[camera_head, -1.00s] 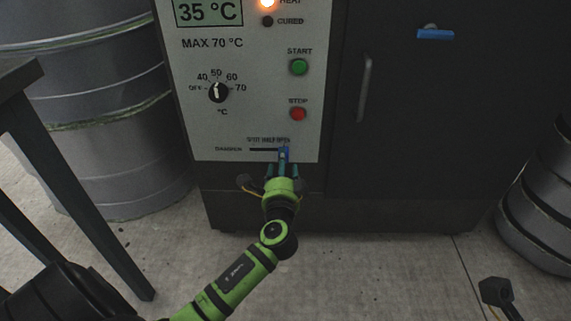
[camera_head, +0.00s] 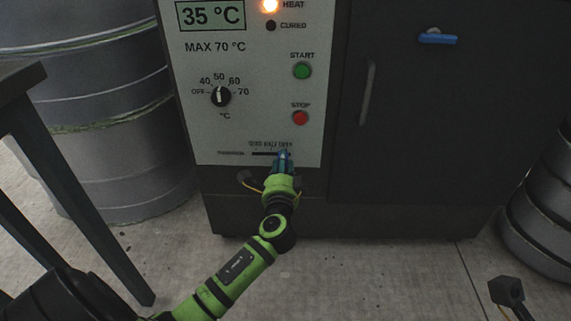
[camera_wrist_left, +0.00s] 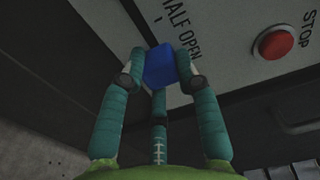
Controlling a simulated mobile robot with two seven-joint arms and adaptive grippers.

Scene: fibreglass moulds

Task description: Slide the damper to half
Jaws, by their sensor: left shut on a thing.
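The damper is a blue knob (camera_wrist_left: 160,66) on a dark horizontal slot (camera_head: 264,154) low on the grey control panel (camera_head: 215,140). The knob is at the right end of the slot, by the OPEN mark. My left gripper (camera_head: 283,163) comes up from below and is shut on the knob. In the left wrist view, the gripper's teal fingers (camera_wrist_left: 162,85) close around the knob's sides. The gripper partly hides the knob in the head view. My right gripper is not in view.
A dial (camera_head: 221,97), a green START button (camera_head: 302,71) and a red STOP button (camera_head: 300,118) sit above the slot. A dark door with a handle (camera_head: 367,93) is to the right. Grey drums (camera_head: 105,150) and a table leg (camera_head: 85,200) are at left.

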